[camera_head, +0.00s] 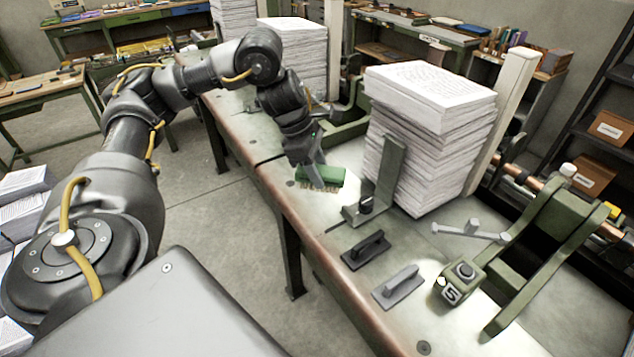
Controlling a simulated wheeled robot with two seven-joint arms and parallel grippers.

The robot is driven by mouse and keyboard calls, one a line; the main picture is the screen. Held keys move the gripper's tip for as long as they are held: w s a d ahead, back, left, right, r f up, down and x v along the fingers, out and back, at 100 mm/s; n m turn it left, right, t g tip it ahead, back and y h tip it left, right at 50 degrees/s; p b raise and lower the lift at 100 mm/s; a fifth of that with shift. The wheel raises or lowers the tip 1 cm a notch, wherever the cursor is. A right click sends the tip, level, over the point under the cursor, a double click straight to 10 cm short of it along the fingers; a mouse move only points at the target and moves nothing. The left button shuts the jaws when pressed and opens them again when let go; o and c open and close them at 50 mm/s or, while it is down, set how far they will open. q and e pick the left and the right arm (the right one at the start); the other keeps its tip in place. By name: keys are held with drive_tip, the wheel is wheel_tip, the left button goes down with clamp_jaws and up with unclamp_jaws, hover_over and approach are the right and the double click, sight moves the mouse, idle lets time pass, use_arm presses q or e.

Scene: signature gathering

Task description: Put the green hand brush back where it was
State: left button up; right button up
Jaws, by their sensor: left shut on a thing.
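The green hand brush (328,176) is at the front part of the workbench (330,215), left of the tall paper stack. It has a green back, with pale bristles pointing down. My left gripper (316,172) comes down on it from above and is shut on it. I cannot tell whether the bristles touch the bench top. My right gripper is not in view.
A tall paper stack (425,130) stands behind a metal bracket (388,175). More paper stacks (292,58) stand further back.

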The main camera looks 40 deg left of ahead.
use_arm(q)
drive_tip(key=w+a+f, duration=0.1)
drive_tip(key=f, duration=0.2)
drive_tip(key=w+a+f, duration=0.1)
drive_tip(key=shift+w+a+f+b, duration=0.25)
drive_tip(key=shift+w+a+b, duration=0.05)
drive_tip(key=shift+w+a+f, duration=0.25)
drive_tip(key=shift+f, duration=0.1)
drive_tip(key=shift+a+f, duration=0.1)
drive_tip(key=shift+f, duration=0.15)
drive_tip(key=shift+w+a+f, duration=0.15)
drive_tip(key=shift+f, duration=1.5)
drive_tip(key=shift+f, duration=0.2)
drive_tip(key=o, duration=1)
